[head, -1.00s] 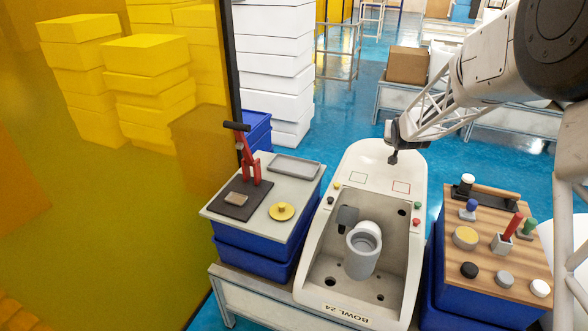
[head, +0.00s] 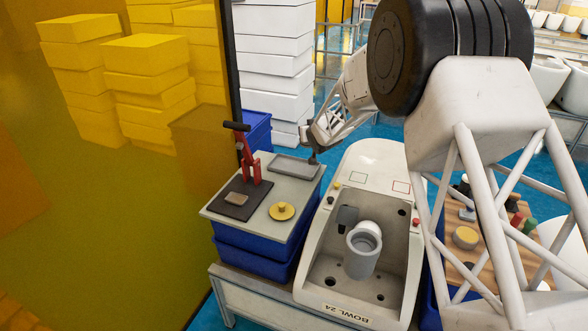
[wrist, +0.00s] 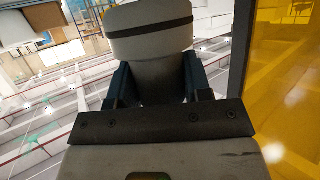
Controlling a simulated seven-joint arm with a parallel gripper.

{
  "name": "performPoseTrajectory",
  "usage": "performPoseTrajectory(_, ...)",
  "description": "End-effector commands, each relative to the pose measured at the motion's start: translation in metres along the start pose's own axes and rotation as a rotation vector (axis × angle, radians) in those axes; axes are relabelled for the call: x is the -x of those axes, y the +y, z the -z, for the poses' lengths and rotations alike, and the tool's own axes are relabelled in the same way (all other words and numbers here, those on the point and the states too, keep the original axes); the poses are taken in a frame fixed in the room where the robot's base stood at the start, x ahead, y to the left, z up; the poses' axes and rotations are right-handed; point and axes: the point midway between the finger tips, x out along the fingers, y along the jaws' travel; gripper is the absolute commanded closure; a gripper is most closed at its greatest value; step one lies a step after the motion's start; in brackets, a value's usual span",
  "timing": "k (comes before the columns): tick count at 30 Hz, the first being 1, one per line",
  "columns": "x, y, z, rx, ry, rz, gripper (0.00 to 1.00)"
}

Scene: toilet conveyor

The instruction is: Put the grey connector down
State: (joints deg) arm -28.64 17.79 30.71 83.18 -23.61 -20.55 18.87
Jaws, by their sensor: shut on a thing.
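My gripper (head: 313,150) is over the right end of the grey tray (head: 296,166) on the left-hand table. In the wrist view my gripper (wrist: 157,82) is shut on the grey connector (wrist: 152,38), a pale grey round piece with a wider end and a dark band. In the head view the held piece is small and dark; whether it touches the tray I cannot tell.
The left table (head: 292,206) also bears a red lever press (head: 250,166) and a yellow disc (head: 282,211). To its right is the toilet bowl unit (head: 330,262) with a grey pipe piece (head: 361,258) inside. A yellow see-through panel (head: 120,220) stands at the left.

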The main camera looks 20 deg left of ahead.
Motion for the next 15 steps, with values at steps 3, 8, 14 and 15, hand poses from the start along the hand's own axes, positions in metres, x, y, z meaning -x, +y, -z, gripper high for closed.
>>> performPoseTrajectory(3, -0.0064, -0.0116, -0.0021, 0.006, 0.0, 0.015, 0.8)
performPoseTrajectory(8, -0.0082, -0.0152, -0.0025, 0.008, 0.0, 0.02, 0.8)
performPoseTrajectory(14, -0.008, -0.0148, -0.0025, 0.008, 0.0, 0.02, 0.8)
performPoseTrajectory(15, -0.008, -0.0147, -0.0028, 0.008, 0.0, 0.02, 0.8)
